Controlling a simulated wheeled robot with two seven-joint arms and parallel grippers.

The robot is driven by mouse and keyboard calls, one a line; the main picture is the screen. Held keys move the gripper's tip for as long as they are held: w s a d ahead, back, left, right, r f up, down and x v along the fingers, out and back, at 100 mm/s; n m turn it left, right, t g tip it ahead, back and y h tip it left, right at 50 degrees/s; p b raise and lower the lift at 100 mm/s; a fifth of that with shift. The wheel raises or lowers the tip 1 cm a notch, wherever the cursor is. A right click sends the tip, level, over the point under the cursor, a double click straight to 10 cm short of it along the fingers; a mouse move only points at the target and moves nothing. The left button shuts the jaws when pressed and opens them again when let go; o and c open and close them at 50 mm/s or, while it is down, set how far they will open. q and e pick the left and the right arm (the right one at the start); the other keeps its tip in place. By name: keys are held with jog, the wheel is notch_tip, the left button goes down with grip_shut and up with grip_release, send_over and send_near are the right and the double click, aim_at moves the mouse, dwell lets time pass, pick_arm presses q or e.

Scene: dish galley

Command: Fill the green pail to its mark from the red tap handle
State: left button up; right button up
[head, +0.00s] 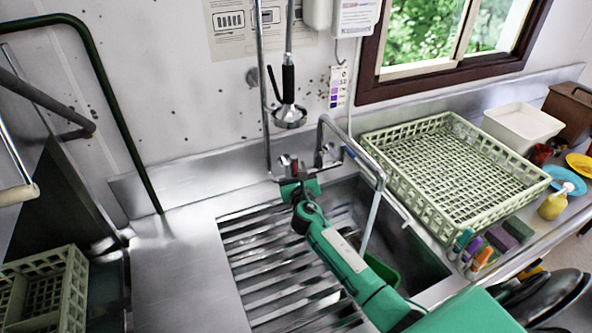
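The red tap handle (284,160) is on the faucet body at the back of the sink. My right gripper (297,184) is at the faucet just below the handle, at the end of my green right arm. Its fingers are small and partly hidden, so I cannot tell whether they are open, shut or touching the handle. The green pail (384,270) is in the sink basin, mostly hidden behind my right arm. Its mark and water level are not visible. The bent metal spout (352,146) reaches over the basin toward the pail. My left gripper is not in view.
A slatted metal drainboard (255,250) lies left of the basin. A pale green dish rack (450,170) stands at the right, with sponges (497,238) in front of it. A spray head (289,115) hangs above the faucet. Another rack (45,290) is at lower left.

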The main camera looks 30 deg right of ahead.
grip_shut()
jog(key=shift+r, duration=0.1)
jog(key=shift+d+r+n+y+p, duration=0.1)
jog(key=shift+d+n+y+p, duration=0.2)
jog(key=shift+n+y+p, duration=0.45)
jog(key=shift+s+d+n+t+y, duration=0.1)
jog(key=shift+d+n+t+y, duration=0.1)
jog(key=shift+y, duration=0.35)
jog(key=shift+d+n+t+y, duration=0.1)
jog(key=shift+n+t+y, duration=0.1)
jog(key=shift+y, duration=0.3)
jog(key=shift+d+n+y+b, duration=0.1)
jog(key=shift+n+y+b, duration=0.25)
jog(key=shift+n+y, duration=0.35)
jog(key=shift+y, duration=0.3)
